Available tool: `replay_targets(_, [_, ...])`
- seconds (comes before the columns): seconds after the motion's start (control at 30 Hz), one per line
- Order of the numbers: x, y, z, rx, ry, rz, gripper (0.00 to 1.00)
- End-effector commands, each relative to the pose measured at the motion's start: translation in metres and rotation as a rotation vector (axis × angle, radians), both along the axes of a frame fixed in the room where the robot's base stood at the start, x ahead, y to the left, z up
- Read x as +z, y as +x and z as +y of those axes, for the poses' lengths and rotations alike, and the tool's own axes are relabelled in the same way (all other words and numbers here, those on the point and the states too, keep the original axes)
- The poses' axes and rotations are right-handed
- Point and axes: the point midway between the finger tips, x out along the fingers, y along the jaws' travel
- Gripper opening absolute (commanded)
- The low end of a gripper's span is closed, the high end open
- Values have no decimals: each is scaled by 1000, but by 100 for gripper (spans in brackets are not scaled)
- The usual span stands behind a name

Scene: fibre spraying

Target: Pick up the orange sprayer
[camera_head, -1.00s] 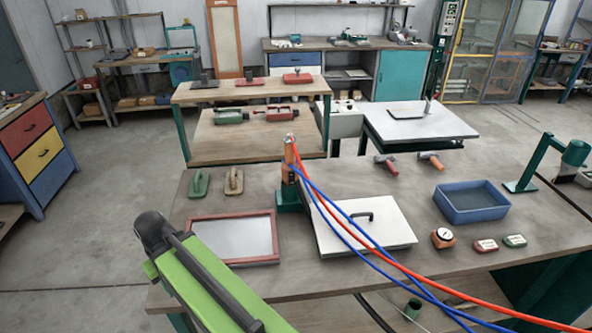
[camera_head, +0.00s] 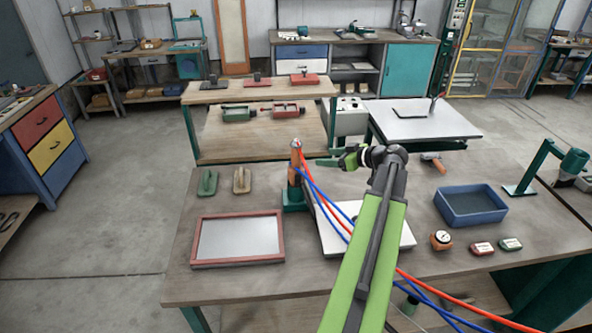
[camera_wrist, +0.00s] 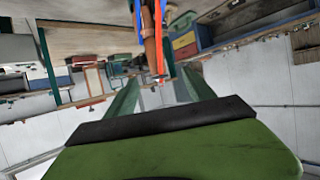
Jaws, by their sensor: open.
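The orange sprayer (camera_head: 296,160) stands upright in a dark green holder (camera_head: 295,197) on the front workbench, with red and blue hoses running from it. My gripper (camera_head: 322,160) is open and empty just right of the sprayer, its fingers pointing left towards it. In the wrist view, which is upside down, the sprayer (camera_wrist: 150,45) appears between and beyond the two green fingers of my gripper (camera_wrist: 158,88). I see no contact. The exact gap is hard to judge.
A red-framed plate (camera_head: 238,240), two small hand tools (camera_head: 225,181), a blue tray (camera_head: 470,206) and a gauge (camera_head: 441,240) lie on the workbench (camera_head: 210,287). Another orange-handled tool (camera_head: 433,162) lies behind.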

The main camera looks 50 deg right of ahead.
Motion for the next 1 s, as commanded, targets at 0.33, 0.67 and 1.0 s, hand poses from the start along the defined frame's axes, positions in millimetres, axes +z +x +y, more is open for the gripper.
replay_targets(0.33, [-11,19,-8,-10,-19,-21,62])
replay_targets(0.67, [-40,90,-2,-11,-17,-20,62])
replay_targets(1.0, [-45,107,0,-13,-17,-19,62])
